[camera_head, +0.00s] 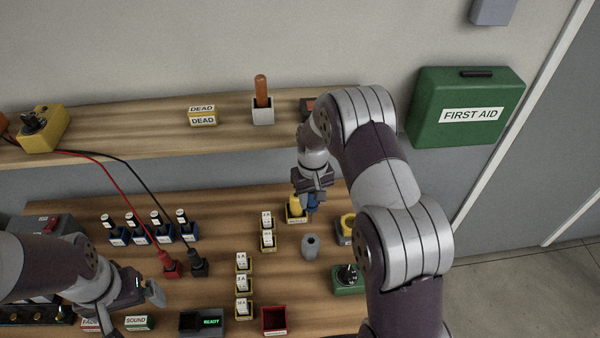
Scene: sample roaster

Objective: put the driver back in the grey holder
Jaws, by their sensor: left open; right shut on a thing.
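My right gripper (313,186) points down over the back right of the bench and is shut on the driver. Only a small blue part (313,203) shows under its fingers, and the rest is hidden. My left gripper (142,292) is open and empty, low over the left front of the bench.
A yellow item (295,206) in a labelled base stands close beside my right gripper. A green-based switch (347,278) is right of the holder. Labelled blocks (243,283) stand to its left. The shelf (130,125) behind carries an orange-handled tool (261,91) in a pale block.

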